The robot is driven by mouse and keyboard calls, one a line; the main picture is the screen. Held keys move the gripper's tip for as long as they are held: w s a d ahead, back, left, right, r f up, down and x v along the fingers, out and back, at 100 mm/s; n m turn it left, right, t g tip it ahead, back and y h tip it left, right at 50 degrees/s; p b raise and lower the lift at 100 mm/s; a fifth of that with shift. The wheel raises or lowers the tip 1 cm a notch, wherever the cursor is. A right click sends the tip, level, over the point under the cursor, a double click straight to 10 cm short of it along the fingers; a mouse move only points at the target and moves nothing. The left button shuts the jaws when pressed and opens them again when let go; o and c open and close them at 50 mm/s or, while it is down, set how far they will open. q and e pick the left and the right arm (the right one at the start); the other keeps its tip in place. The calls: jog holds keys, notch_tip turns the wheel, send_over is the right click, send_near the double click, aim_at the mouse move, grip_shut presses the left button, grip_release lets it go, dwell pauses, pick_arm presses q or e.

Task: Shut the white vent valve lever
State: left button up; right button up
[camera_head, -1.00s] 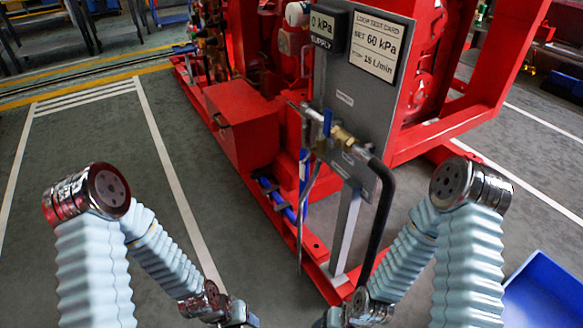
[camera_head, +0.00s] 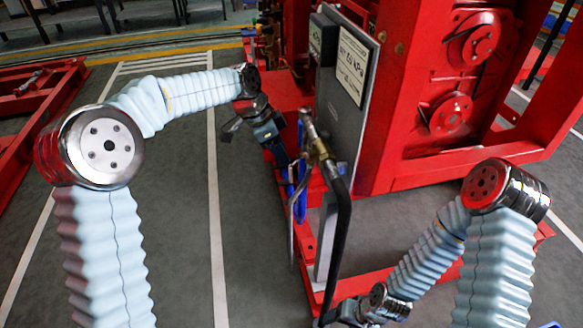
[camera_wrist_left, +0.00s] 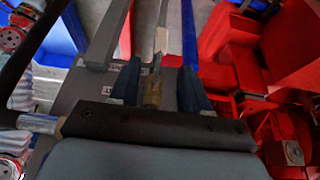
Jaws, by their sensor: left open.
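My left gripper (camera_head: 284,148) reaches in from the left beside the grey panel, near the brass valve (camera_head: 321,150) and its pipework. In the left wrist view the two dark blue fingers (camera_wrist_left: 160,82) are apart, with brass fitting (camera_wrist_left: 152,92) showing between them, and nothing is clearly gripped. A pale narrow piece (camera_wrist_left: 161,40) lies beyond the fingertips; I cannot tell whether it is the white vent lever. In the head view my arm and the pipework hide that lever or leave it too small to tell.
The grey panel (camera_head: 345,95) with its cards stands on the red pumpset frame (camera_head: 410,160). A black hose (camera_head: 343,230) curves down in front of it, and a blue part (camera_head: 301,185) hangs below the valve. Open floor (camera_head: 175,240) lies to the left.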

aim_at(290, 165)
pick_arm(q)
jog(key=x, duration=0.8)
grip_shut()
